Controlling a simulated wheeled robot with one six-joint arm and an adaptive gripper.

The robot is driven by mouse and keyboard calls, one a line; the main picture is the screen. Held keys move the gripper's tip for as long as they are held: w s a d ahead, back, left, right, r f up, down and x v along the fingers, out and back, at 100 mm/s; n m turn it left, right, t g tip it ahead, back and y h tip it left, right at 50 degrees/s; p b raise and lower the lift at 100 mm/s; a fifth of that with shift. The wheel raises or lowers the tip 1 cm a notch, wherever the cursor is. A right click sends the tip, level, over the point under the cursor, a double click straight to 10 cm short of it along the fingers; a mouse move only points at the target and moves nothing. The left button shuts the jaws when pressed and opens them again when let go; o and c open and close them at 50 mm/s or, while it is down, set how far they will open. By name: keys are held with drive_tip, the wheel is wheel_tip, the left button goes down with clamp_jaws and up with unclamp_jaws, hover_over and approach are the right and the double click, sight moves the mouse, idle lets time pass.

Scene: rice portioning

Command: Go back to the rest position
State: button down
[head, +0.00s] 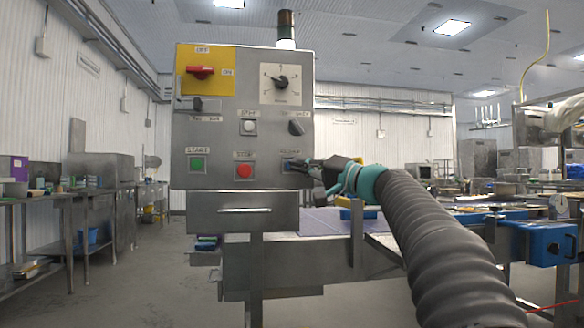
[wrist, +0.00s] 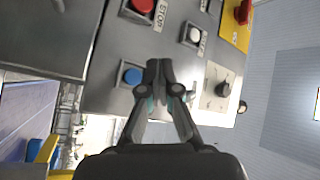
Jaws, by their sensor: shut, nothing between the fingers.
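My gripper (head: 300,165) is in front of the lower right part of the grey control panel (head: 222,140), close to the blue button. In the wrist view its two fingertips (wrist: 159,68) are together with nothing between them. The blue button (wrist: 132,75) shows just left of the fingertips there, and whether they touch the panel I cannot tell. My arm, in a grey ribbed sleeve with a teal cuff, reaches in from the lower right of the head view.
The panel also carries a green button (head: 196,163), a red button (head: 244,170), a white button (head: 249,127), a dial (head: 281,83) and a red switch (head: 201,72). A conveyor line with a blue box (head: 553,243) stands right. Metal tables (head: 40,200) stand left, with open floor between.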

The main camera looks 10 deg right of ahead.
idle(0.4)
wheel_tip(320, 180, down, 13)
drive_tip(key=w+d+m+g+h, duration=0.2)
drive_tip(key=w+h, duration=0.1)
drive_tip(key=h, duration=0.1)
drive_tip(key=s+f+g+h+p, duration=0.1)
drive_tip(key=s+f+g+h, duration=0.1)
drive_tip(key=s+f, duration=0.35)
drive_tip(key=s+f+g+h, duration=0.1)
drive_tip(key=s+f+h, duration=0.1)
drive_tip(key=f, duration=0.6)
drive_tip(key=s+f+n+g+h+p, duration=0.1)
drive_tip(key=s+f+g+h, duration=0.1)
drive_tip(key=s+f, duration=0.65)
drive_tip(key=s+f+n+g+h+p, duration=0.1)
drive_tip(key=s+f+g+h, duration=0.3)
drive_tip(key=s, duration=0.8)
drive_tip(key=s+a+f+n+t+p, duration=0.1)
drive_tip(key=s+a+f+n+p, duration=0.1)
drive_tip(key=s, duration=1.1)
drive_tip(key=shift+s+a+f+n+t+p, duration=0.15)
drive_tip(key=shift+n+t+p, duration=0.25)
drive_tip(key=shift+p, duration=0.35)
